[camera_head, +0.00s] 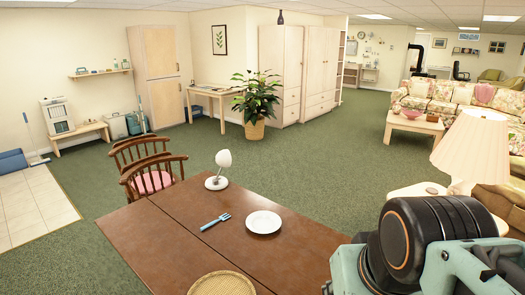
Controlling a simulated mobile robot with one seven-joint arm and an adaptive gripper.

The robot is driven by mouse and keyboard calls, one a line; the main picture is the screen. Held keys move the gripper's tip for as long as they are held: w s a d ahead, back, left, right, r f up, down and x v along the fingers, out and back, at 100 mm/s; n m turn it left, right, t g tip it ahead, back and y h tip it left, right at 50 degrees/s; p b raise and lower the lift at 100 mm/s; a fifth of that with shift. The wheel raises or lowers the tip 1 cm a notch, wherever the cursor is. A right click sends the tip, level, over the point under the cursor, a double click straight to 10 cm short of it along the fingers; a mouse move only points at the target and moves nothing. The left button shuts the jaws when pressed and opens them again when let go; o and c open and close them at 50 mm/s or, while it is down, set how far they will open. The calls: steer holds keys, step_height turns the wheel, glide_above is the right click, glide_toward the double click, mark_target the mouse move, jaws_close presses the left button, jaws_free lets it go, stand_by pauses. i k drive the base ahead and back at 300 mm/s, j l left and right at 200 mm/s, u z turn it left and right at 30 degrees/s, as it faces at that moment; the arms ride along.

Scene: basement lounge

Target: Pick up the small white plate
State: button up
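The small white plate (264,222) lies flat on the dark brown wooden table (165,243), right of the middle of the tabletop. It looks empty, and nothing covers it. Part of my arm, teal and black, fills the lower right corner, to the right of the plate and nearer to the camera. My gripper's fingers cannot be made out in this view.
A round woven mat (222,284) lies at the front. Wooden chairs (152,180) stand at the far left side.

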mark_target(261, 222)
steer(key=l+z, duration=0.15)
steer(key=z, duration=0.3)
steer(key=l+z, duration=0.1)
steer(key=z, duration=0.35)
steer(key=i+l+z, duration=0.1)
steer(key=z, duration=0.4)
steer(key=i+l+z, duration=0.2)
steer(key=z, duration=0.25)
steer(key=i+l+z, duration=0.1)
steer(key=i+z, duration=0.15)
steer(key=z, duration=0.2)
steer(key=i+u, duration=0.35)
steer(key=i, duration=0.15)
steer(key=i+u, duration=0.8)
steer(key=i+l+u, duration=0.15)
steer(key=i+u, duration=0.65)
steer(key=i, duration=0.15)
steer(key=i+u, duration=0.35)
steer(key=i, duration=0.15)
steer(key=i+u, duration=0.3)
steer(key=i, duration=0.2)
steer(key=i+l+u, duration=0.15)
steer(key=i+u, duration=0.2)
steer(key=i, duration=0.1)
